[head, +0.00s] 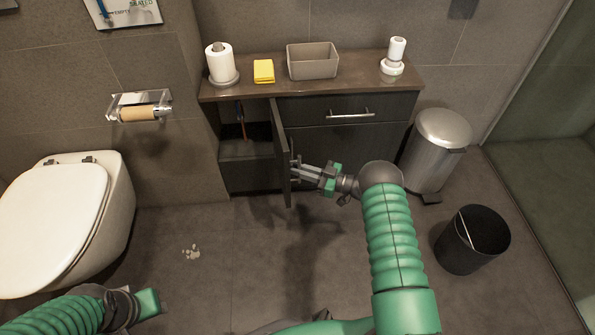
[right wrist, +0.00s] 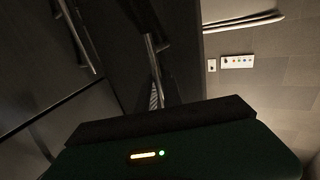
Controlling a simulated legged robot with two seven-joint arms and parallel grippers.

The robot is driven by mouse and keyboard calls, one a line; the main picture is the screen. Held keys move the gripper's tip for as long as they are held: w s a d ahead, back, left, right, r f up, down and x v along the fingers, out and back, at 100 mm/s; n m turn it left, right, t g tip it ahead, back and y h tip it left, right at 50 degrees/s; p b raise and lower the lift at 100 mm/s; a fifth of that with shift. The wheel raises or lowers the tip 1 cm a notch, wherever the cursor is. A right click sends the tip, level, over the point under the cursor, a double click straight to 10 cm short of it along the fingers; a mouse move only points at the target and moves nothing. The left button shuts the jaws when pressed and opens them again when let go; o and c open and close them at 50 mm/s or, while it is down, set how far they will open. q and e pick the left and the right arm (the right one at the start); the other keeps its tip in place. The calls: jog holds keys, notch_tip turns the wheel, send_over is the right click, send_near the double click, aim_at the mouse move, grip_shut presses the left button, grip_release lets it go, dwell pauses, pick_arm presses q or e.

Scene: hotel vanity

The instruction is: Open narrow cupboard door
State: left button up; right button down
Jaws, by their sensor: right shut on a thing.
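The narrow cupboard door (head: 281,150) stands swung open at the left part of the dark vanity cabinet, seen nearly edge-on in the head view. The cupboard's inside (head: 245,140) shows, with a shelf and an upright reddish-brown object. My right gripper (head: 296,168) is at the door's outer face and shut on its metal bar handle (right wrist: 153,60), which runs down to the gripper in the right wrist view. The fingertips are partly hidden there. My left arm shows at the bottom left of the head view, away from the cabinet; its fingers cannot be made out.
A drawer with a bar handle (head: 350,114) is right of the cupboard. On the counter (head: 350,87) are a paper roll (head: 220,65), yellow cloth (head: 263,71), tray (head: 312,62) and white bottle (head: 396,52). A toilet (head: 60,220) stands left, bins (head: 436,150) right.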

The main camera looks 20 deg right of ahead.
jog(key=shift+w+r, duration=0.1)
jog(key=c, duration=1.5)
grip_release()
jog(key=shift+a, duration=0.1)
jog(key=p+v, duration=0.4)
jog(key=v, duration=1.3)
jog(key=shift+p, duration=0.35)
